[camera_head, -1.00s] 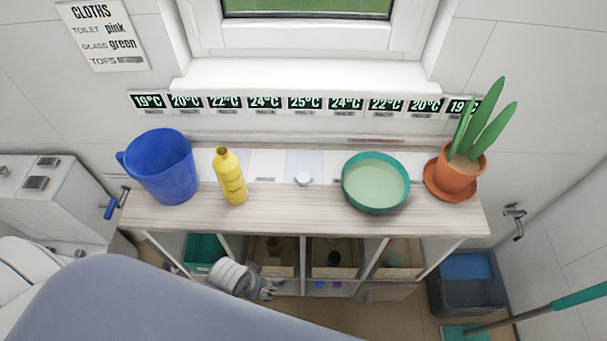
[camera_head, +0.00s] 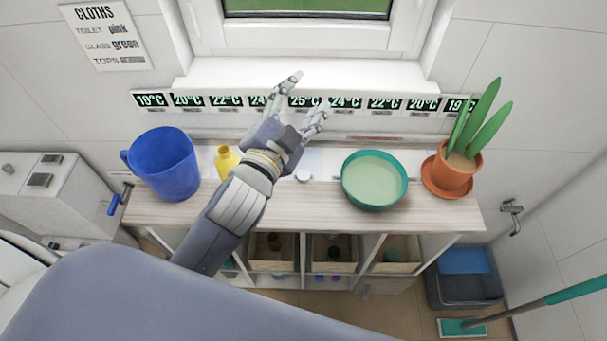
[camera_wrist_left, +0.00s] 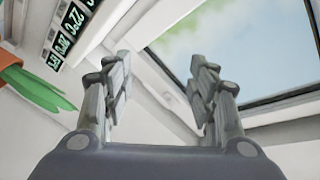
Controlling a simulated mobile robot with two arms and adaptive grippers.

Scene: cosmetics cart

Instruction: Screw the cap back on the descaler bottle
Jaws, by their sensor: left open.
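The yellow descaler bottle (camera_head: 226,161) stands on the wooden shelf top, between the blue bucket and the middle. My left forearm and wrist hide most of it; only its upper part shows. A small white round cap (camera_head: 303,176) lies on the shelf top, right of the bottle and just right of my left wrist. My left gripper (camera_head: 308,96) is open and empty, raised above the shelf in front of the temperature labels, fingers pointing toward the window. The left wrist view shows both its fingers (camera_wrist_left: 161,85) spread, with nothing between them. My right gripper is not in view.
A blue bucket (camera_head: 163,166) stands at the left end of the shelf top (camera_head: 325,212). A teal basin (camera_head: 374,206) with pale liquid and a potted plant (camera_head: 453,173) stand at the right. The window sill (camera_head: 350,76) juts out above.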

